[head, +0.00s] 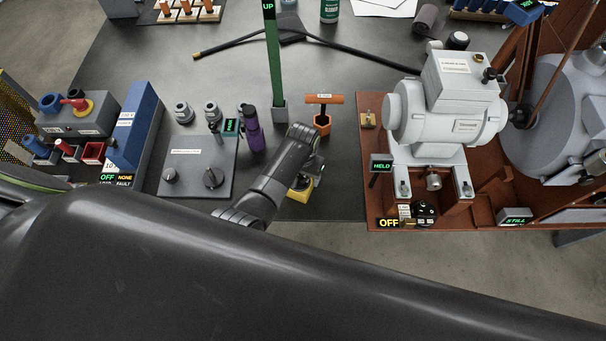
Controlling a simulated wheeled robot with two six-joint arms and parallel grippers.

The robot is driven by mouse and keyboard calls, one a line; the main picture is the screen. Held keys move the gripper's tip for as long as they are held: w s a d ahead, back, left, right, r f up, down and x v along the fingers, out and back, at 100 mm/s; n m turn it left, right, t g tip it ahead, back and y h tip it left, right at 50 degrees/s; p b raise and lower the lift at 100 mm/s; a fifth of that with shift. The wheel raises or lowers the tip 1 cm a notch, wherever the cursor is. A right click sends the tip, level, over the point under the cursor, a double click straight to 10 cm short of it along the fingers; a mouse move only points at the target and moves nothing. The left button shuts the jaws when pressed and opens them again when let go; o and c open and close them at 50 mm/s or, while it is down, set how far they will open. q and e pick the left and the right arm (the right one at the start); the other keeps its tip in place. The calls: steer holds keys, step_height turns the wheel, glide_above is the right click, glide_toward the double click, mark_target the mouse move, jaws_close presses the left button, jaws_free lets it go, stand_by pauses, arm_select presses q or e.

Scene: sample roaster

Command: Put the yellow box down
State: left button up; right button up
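The yellow box (299,195) shows only in part, low at the front edge of the dark worktop, under the wrist of my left arm. My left gripper (305,175) points down over it at the end of that arm, which bends over from the left. The wrist hides most of the fingers and the top of the box. I cannot tell whether the fingers are closed on the box, or whether the box touches the worktop. My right gripper is not in view.
A purple bottle (252,130) and a grey plate with knobs (196,168) stand left of the wrist. An orange-handled tool (323,112) and a green post (274,60) stand behind. The red machine base (374,215) is to the right. My dark arm link covers the foreground.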

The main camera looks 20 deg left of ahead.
arm_select(q)
step_height(320, 180, up, 10)
steer(key=shift+f+p, duration=0.1)
steer(key=shift+p, duration=0.25)
steer(key=shift+a, duration=0.1)
